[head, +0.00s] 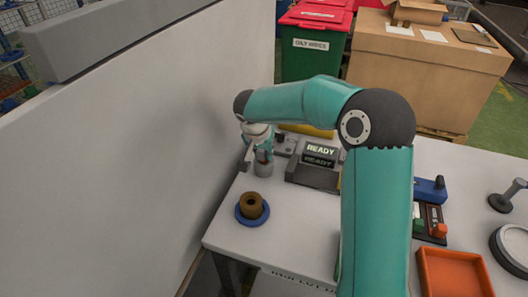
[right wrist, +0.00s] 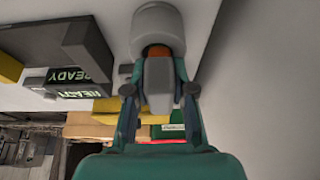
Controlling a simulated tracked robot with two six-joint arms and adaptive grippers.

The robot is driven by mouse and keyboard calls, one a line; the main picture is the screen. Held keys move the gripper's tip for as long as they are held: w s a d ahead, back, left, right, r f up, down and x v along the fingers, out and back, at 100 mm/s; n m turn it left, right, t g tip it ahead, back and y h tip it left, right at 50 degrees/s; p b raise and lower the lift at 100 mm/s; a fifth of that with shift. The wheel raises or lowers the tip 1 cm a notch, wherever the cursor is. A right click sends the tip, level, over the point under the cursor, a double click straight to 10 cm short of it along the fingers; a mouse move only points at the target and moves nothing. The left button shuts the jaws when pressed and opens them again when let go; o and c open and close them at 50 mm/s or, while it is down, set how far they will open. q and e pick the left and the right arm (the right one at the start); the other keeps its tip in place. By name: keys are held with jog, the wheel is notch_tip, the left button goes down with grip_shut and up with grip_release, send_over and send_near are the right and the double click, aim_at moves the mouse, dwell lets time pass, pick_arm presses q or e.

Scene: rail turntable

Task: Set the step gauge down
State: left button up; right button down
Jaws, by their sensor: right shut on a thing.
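My right gripper (head: 262,150) is low over the left part of the table, close to the pale wall. In the right wrist view, its two fingers (right wrist: 159,90) are shut on a grey tapered piece, which I take to be the step gauge (right wrist: 158,78). An orange band (right wrist: 157,51) shows at its far end, against a grey cylinder (right wrist: 157,25). The cylinder also shows below the gripper in the head view (head: 263,170). I cannot tell whether band and cylinder belong to the gauge. The gripper hides much of it in the head view. My left gripper is out of view.
A brown ring (head: 252,206) sits on a blue round base (head: 251,218) in front of the gripper. A READY display (head: 320,150) stands to the right. An orange tray (head: 454,274) is at front right. The wall (head: 150,140) bounds the left side.

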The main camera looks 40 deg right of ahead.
jog(key=shift+f, duration=0.2)
jog(key=c, duration=1)
grip_release()
jog(key=shift+r+p, duration=0.4)
jog(key=shift+r, duration=0.05)
jog(key=shift+r+p, duration=0.4)
jog(key=shift+p, duration=0.15)
jog(key=shift+b+v, duration=0.7)
jog(key=shift+v, duration=5.1)
